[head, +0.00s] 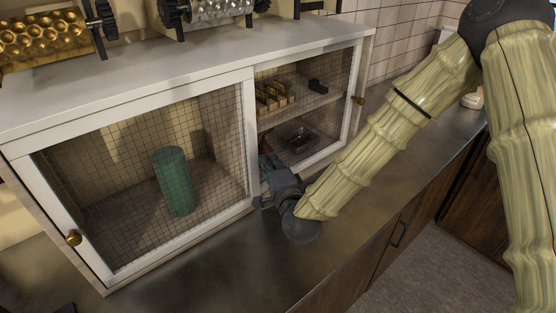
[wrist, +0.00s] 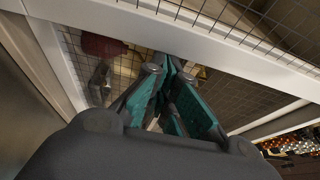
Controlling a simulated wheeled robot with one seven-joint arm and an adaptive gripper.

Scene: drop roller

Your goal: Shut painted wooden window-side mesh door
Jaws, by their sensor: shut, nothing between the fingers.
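A white cabinet has two white-framed mesh doors side by side. The left mesh door (head: 20,172) has a brass knob (head: 73,238) at its lower left. The right mesh door (head: 353,85) has a brass knob (head: 359,100) on its right edge. Both look about flush with the cabinet front; I cannot tell whether either is slightly ajar. My gripper (head: 266,158) is low by the middle of the cabinet, at the left end of the right door, its fingers shut and empty. In the wrist view its teal-padded fingers (wrist: 172,72) point toward white frame and mesh; contact is unclear.
A green cylinder (head: 175,181) stands behind the left mesh. Small items sit on a shelf behind the right mesh. A gold roller (head: 45,38) and a silver roller (head: 215,10) stand on the cabinet top. Dark counter (head: 225,268) lies clear in front.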

